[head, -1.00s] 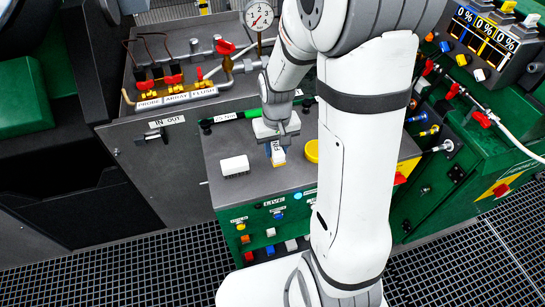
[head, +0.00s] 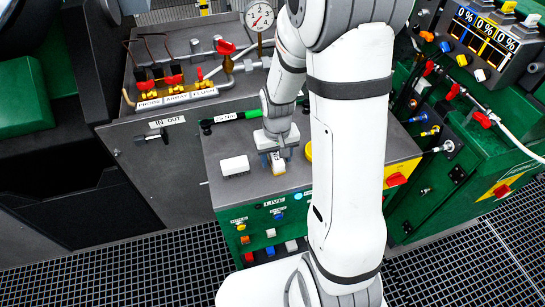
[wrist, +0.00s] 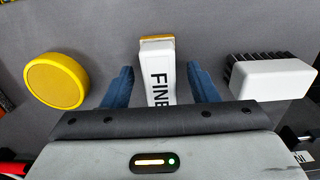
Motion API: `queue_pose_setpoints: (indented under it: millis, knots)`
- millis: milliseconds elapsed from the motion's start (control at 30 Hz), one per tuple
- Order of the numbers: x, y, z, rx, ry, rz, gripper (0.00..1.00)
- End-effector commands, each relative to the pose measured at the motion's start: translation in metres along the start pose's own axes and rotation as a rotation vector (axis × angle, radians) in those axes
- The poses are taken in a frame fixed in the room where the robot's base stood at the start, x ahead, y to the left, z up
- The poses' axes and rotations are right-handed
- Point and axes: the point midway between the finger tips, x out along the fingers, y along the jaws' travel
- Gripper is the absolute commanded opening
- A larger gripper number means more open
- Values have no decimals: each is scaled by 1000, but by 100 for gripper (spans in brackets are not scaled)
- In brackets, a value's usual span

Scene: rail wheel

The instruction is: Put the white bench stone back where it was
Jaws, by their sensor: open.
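The white bench stone (head: 279,169), a narrow white block with an orange-yellow end, lies on the grey bench top (head: 240,147). In the wrist view the stone (wrist: 158,82) shows the black letters "FINE", partly cut off by my gripper body. My gripper (wrist: 161,78) is open, with one blue finger on each side of the stone and a visible gap on both sides. In the head view my gripper (head: 277,157) is low over the stone and hides its far part.
A white-backed brush with dark bristles (head: 235,166) lies left of the stone. A round yellow tin (head: 308,151) is close on its right, partly behind my arm. A green-handled tool (head: 252,113) lies behind. Buttons (head: 270,233) line the bench front.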

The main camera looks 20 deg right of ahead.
Motion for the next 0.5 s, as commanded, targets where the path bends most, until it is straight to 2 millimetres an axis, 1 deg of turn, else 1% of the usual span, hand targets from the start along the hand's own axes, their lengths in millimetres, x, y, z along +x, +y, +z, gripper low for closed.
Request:
queue_pose_setpoints:
  millis: [167, 267, 367, 500]
  knots:
    - [0, 0, 0, 1, 0, 0, 53]
    - [-5, 0, 0, 1, 1, 0, 53]
    - [-18, 0, -1, 1, 5, 0, 53]
    - [-47, 0, -2, 1, 7, 0, 53]
